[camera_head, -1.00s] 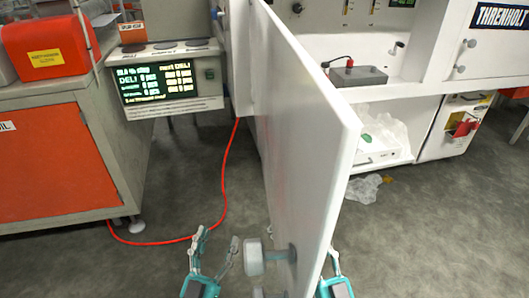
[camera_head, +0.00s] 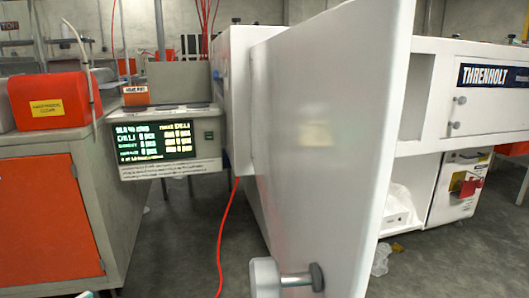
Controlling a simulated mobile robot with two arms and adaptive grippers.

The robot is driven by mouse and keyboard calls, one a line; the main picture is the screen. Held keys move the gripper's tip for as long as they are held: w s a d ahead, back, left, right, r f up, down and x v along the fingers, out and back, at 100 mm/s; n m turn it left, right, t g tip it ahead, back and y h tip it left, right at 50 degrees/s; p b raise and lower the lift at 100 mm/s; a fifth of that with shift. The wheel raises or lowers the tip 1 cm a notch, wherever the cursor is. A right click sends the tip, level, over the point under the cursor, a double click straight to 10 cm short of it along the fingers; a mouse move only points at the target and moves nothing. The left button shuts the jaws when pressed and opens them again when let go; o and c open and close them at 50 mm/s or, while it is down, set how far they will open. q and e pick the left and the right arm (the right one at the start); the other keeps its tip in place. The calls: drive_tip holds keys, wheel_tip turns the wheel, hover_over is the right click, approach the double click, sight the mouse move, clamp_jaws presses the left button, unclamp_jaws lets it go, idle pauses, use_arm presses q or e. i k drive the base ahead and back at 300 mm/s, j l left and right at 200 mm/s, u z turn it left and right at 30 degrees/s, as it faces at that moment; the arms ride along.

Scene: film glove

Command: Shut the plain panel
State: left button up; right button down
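The plain panel (camera_head: 325,130) is a blank white door standing open from the white cabinet, its free edge towards me. Its left face shows, and it hides much of the cabinet's opening. A small teal and pale tip (camera_head: 86,295) at the bottom left edge looks like part of my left gripper, well left of the knob and apart from the panel. Its fingers are cut off. My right gripper is not in view.
A display unit (camera_head: 165,140) stands left of the panel, with a red cable (camera_head: 223,225) hanging to the floor beside it. A bench with an orange door (camera_head: 45,220) is at the left. The THRENHOLT-labelled panel (camera_head: 480,90) is at the right. Grey floor lies between bench and panel.

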sight(327, 90)
drive_tip(key=k+j, duration=0.15)
drive_tip(key=k, duration=0.3)
drive_tip(key=k+j+z, duration=0.1)
drive_tip(key=k, duration=0.35)
